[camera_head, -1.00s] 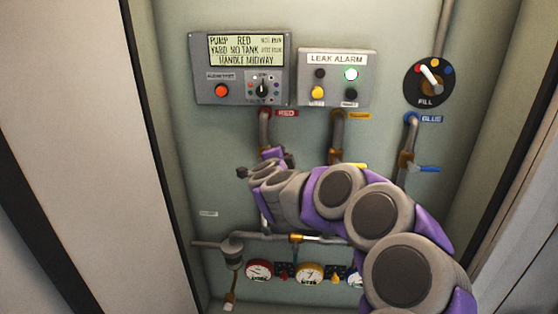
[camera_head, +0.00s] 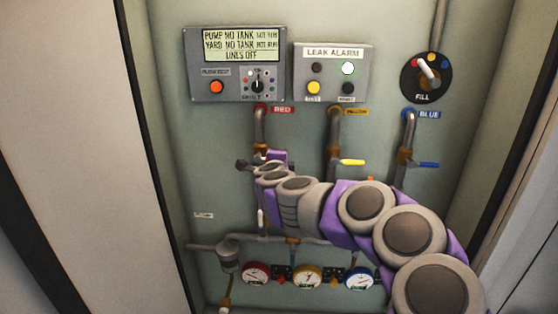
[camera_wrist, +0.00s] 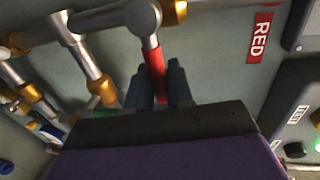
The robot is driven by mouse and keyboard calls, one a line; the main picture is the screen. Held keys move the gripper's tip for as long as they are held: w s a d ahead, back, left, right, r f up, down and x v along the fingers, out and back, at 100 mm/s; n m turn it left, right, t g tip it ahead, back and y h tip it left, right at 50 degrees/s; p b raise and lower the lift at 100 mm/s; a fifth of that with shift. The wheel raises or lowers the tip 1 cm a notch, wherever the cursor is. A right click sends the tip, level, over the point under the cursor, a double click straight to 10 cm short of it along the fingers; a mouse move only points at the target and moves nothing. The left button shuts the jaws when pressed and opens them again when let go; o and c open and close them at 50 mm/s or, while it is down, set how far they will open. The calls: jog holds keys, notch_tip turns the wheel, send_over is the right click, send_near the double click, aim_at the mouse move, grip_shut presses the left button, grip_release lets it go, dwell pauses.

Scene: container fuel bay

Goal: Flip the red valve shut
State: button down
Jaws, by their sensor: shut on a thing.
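The red valve's handle (camera_wrist: 155,62) shows in the wrist view between the two dark fingers of my gripper (camera_wrist: 160,82), which is shut on it. Its outer end is hidden by the gripper. In the head view my gripper (camera_head: 264,165) is at the red line, below the brass fitting (camera_head: 261,149) and the RED label (camera_head: 283,110); my arm hides the handle there. The display (camera_head: 241,46) reads PUMP NO TANK, YARD NO TANK, LINES OFF.
The yellow handle (camera_head: 352,162) and blue handle (camera_head: 428,164) point right on pipes beside my arm. The leak alarm box (camera_head: 333,72) and fill dial (camera_head: 425,78) are above. Gauges (camera_head: 307,277) sit below. A side wall (camera_head: 80,120) stands at left.

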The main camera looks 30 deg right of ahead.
jog(key=c, duration=1.2)
grip_release()
jog(key=shift+o, duration=0.2)
jog(key=p+v, duration=0.1)
jog(key=v, duration=1.6)
jog(key=shift+s, duration=0.1)
